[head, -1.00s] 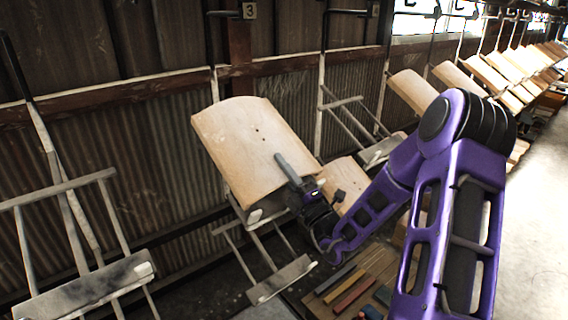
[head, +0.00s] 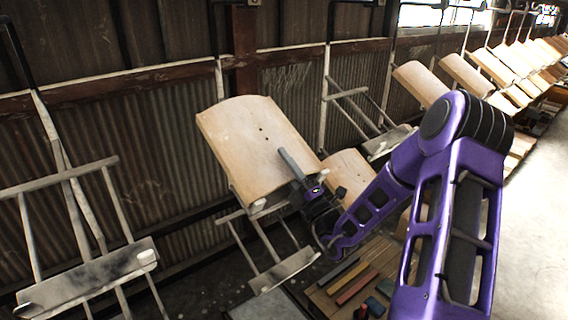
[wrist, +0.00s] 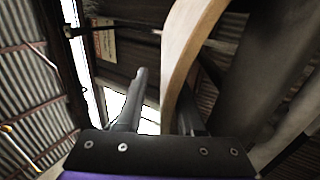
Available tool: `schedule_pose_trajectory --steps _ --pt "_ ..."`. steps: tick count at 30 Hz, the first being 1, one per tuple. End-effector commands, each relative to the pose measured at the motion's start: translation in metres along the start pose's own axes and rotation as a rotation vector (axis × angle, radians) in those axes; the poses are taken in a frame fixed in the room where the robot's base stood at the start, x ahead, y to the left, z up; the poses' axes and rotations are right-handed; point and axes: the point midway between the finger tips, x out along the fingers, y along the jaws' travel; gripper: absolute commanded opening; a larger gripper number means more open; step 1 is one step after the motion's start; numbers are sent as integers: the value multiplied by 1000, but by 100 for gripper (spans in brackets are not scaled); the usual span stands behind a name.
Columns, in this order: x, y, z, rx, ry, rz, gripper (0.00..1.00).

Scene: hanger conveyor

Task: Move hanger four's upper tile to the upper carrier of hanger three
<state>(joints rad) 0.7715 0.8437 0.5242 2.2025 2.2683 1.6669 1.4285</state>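The large pale wooden tile (head: 245,140) leans on the upper carrier of hanger three, the hanger whose lower carrier (head: 284,271) is empty. My gripper (head: 292,168) is at the tile's lower right edge, one finger in front of its face and the other hidden behind it. In the wrist view the tile's edge (wrist: 180,55) stands between the two fingers of my gripper (wrist: 160,112), with a gap beside the left finger. Hanger four's upper carrier (head: 390,142) is empty. A smaller-looking tile (head: 347,172) sits lower on that hanger, partly behind my arm.
An empty hanger (head: 85,280) stands at the left. More tiled hangers (head: 420,82) run off to the right along the corrugated wall. A pallet (head: 350,285) with coloured pieces lies on the floor below my gripper. The floor at the right is open.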

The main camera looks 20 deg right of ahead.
Motion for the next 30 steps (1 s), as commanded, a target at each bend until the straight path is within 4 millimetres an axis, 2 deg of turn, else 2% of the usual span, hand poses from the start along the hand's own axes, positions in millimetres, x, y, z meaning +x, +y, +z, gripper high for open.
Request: schedule_pose_trajectory --steps 7,14,17,30 --pt "-1 -2 0 1 -1 -6 49" --pt "-13 -5 1 4 -5 -17 49" --pt "-29 -5 1 3 -6 -16 49" --pt "-134 -3 1 3 -7 -10 49"
